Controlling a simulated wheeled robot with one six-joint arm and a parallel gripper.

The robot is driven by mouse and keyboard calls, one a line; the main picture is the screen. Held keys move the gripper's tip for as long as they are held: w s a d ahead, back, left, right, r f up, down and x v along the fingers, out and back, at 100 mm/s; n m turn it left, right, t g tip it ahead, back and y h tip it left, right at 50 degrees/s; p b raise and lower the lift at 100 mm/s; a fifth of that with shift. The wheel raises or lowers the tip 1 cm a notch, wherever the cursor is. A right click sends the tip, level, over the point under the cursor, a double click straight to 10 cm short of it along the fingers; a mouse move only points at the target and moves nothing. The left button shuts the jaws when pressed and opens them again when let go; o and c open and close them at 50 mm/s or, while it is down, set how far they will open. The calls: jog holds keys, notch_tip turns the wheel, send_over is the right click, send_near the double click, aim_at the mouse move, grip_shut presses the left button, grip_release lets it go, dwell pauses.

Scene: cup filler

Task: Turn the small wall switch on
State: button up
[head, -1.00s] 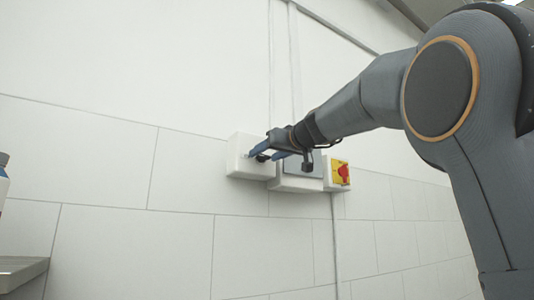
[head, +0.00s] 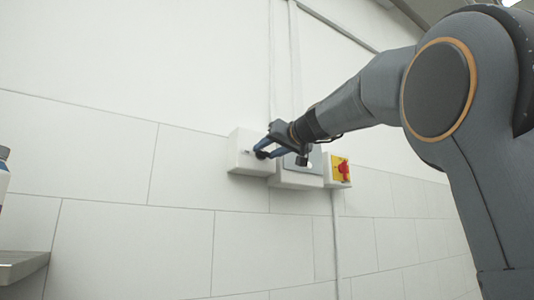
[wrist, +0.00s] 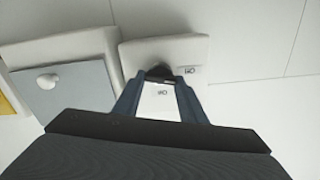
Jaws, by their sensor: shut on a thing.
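The small wall switch is a white box (head: 243,151) on the tiled wall, left of a grey-fronted box. It also shows in the wrist view (wrist: 196,50). Its dark round knob (wrist: 160,72) is between the fingertips of my gripper (head: 266,149), which is shut on it. My gripper also shows in the wrist view (wrist: 160,82). Two small labels are on the box face, one beside the knob and one between the fingers; they are too small to read surely. The fingers partly hide the knob, so its pointer direction cannot be told.
Right of the switch is a grey-fronted box (head: 316,163) with a pale round knob (wrist: 47,81), close to my gripper. Further right is a yellow switch plate with a red knob (head: 344,170). A grey shelf (head: 20,266) and part of a bottle (head: 3,180) are at far left.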

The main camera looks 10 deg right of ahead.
jog(key=shift+d+f+m+p, duration=0.15)
jog(key=shift+m+p, duration=0.25)
jog(key=shift+m, duration=3.35)
jog(key=shift+d+f+m+p, duration=0.1)
jog(key=shift+m+p, duration=0.3)
jog(key=shift+m, duration=3.35)
jog(key=shift+w+a, duration=0.1)
jog(key=o, duration=1.1)
jog(key=shift+c, duration=0.2)
jog(key=b+v, duration=0.2)
jog(key=v, duration=0.6)
jog(key=shift+b, duration=0.35)
